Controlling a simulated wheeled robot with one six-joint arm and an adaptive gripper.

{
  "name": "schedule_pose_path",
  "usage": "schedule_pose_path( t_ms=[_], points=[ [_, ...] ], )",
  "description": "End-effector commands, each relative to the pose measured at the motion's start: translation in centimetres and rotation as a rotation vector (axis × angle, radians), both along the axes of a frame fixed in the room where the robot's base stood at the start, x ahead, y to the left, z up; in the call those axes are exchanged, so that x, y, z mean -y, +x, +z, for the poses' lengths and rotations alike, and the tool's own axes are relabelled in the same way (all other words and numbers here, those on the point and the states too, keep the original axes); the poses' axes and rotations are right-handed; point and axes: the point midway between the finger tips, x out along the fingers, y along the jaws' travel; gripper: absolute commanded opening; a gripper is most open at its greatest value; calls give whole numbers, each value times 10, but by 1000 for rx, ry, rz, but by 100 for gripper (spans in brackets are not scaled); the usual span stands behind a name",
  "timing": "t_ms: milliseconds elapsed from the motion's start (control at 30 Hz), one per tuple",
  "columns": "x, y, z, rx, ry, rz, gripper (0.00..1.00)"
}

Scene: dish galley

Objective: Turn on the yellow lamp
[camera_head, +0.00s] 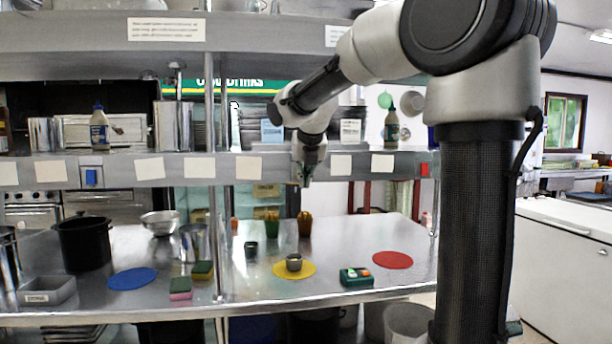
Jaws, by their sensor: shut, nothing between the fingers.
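I cannot make out a yellow lamp for certain. A small green box (356,277) with a few coloured buttons or lights on top sits on the steel counter, right of a round yellow mat (280,272). The lights are too small to tell whether any is yellow or lit. A blue square switch-like piece (91,177) and a red one (424,170) are on the shelf edge. My gripper (306,178) is shut and empty, pointing down in front of the shelf edge, above the counter and apart from everything on it.
A small metal cup (294,262) stands on the yellow mat. A red mat (393,260) lies right, a blue mat (132,279) left. Two sponges (181,288), a black pot (83,244) and a grey tray (47,291) stand left. A post (222,230) rises at the counter's front.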

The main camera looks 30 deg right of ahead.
Motion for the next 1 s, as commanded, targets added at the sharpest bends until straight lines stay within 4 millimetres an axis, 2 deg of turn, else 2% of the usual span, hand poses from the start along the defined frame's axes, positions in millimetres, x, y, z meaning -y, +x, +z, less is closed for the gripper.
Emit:
schedule_pose_path(
  t_ms=[700, 1000],
  points=[
    [3, 6, -2, 49, -17, -4, 0],
    [3, 6, 9, 52, -17, -3, 0]
  ],
)
